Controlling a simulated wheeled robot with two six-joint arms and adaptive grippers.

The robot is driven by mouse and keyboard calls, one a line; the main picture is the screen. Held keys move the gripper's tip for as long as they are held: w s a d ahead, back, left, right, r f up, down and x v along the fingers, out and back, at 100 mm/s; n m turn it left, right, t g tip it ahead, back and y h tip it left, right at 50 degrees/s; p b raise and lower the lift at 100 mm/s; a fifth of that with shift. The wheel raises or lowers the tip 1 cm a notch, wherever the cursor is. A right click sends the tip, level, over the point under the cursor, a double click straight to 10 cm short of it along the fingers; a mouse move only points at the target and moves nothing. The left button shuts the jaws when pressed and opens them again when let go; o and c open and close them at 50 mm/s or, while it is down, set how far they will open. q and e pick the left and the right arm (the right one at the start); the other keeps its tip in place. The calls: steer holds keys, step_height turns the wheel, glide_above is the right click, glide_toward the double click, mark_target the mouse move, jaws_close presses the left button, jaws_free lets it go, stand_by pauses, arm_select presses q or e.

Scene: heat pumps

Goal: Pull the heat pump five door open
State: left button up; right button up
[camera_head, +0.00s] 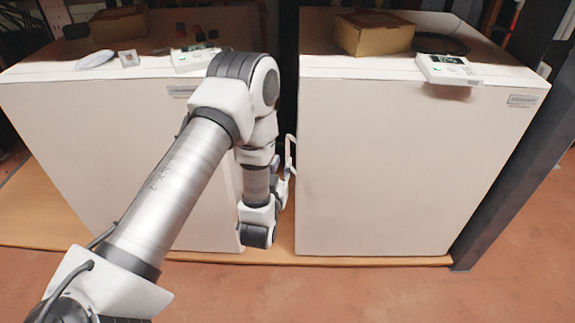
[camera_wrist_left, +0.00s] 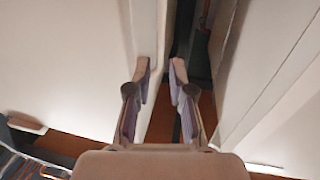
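Two white heat pump cabinets stand side by side in the head view, a left one (camera_head: 110,150) and a right one (camera_head: 390,170). Their labels are too small to read, so I cannot tell which is number five. My left gripper (camera_head: 284,165) is at the gap between them, beside the right cabinet's left edge and partly hidden by my arm. In the left wrist view the gripper (camera_wrist_left: 160,80) has its fingers apart. A pale panel edge (camera_wrist_left: 149,25) shows between and beyond the fingertips; contact is unclear. My right gripper is not in view.
Cardboard boxes (camera_head: 375,33) (camera_head: 119,24) and white control units (camera_head: 447,69) (camera_head: 194,58) lie on the cabinet tops. A dark post (camera_head: 505,180) stands right of the right cabinet. The reddish floor (camera_head: 370,293) in front is clear.

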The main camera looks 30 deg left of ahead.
mark_target(287, 148)
arm_select(q)
steer(key=b+x, duration=0.1)
steer(key=x, duration=0.6)
steer(key=shift+s, duration=0.1)
steer(key=shift+c, duration=0.4)
jaws_close()
steer(key=shift+s, duration=0.1)
